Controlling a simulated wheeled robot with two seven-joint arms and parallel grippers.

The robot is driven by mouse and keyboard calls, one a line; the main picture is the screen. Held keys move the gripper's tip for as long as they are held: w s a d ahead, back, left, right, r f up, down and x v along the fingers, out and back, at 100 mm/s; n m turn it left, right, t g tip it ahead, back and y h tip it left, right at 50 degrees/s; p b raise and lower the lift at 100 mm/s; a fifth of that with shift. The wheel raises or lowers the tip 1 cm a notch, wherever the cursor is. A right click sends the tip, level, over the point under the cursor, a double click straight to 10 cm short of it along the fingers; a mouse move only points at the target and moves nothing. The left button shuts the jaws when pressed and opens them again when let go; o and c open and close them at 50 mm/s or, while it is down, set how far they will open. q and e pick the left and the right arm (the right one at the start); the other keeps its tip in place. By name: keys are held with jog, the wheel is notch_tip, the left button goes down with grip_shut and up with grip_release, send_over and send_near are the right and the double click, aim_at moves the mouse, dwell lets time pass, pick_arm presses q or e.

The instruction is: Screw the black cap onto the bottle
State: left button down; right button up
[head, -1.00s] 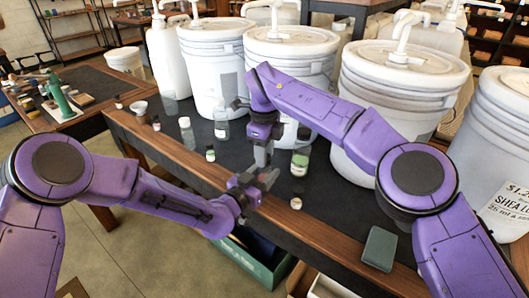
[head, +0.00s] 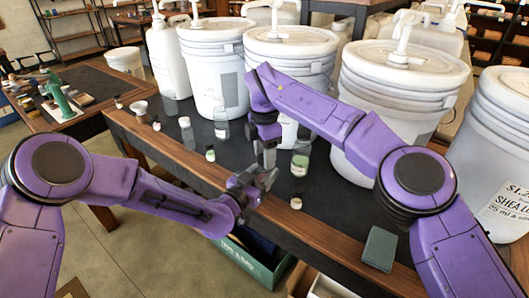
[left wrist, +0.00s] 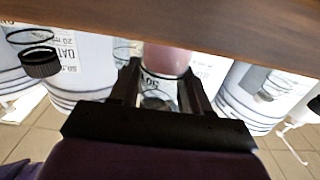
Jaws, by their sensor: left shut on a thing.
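My left gripper (head: 255,183) is in front of the table's near edge in the head view. In the left wrist view it (left wrist: 160,92) is shut on a clear bottle with a pinkish part (left wrist: 165,60) and a label. Dark fingers are on both sides of the bottle. My right gripper (head: 264,153) points down just above the left gripper. Its fingers show side by side, but I cannot tell whether they grip anything. A ribbed black cap (left wrist: 40,62) shows at the left of the left wrist view. I cannot make out a cap between the right fingers.
A bottle with a green label (head: 300,162) stands on the dark table top right of the grippers. Other small bottles (head: 221,123) stand further back. Large white pump buckets (head: 292,65) line the back. A dark green box (head: 379,248) lies near the front edge.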

jog(key=shift+o, duration=0.4)
jog(key=shift+r, duration=0.1)
pick_arm(q)
jog(key=shift+d, duration=0.1)
pick_arm(e)
notch_tip(320, 180, up, 7)
jog(key=shift+r, duration=0.15)
pick_arm(q)
jog(key=shift+c, duration=2.2)
grip_release()
jog(key=b+v, duration=0.1)
jog(key=v, duration=0.9)
jog(key=shift+s+a, duration=0.2)
jog(key=shift+s, duration=0.05)
pick_arm(e)
jog(key=shift+f, duration=0.7)
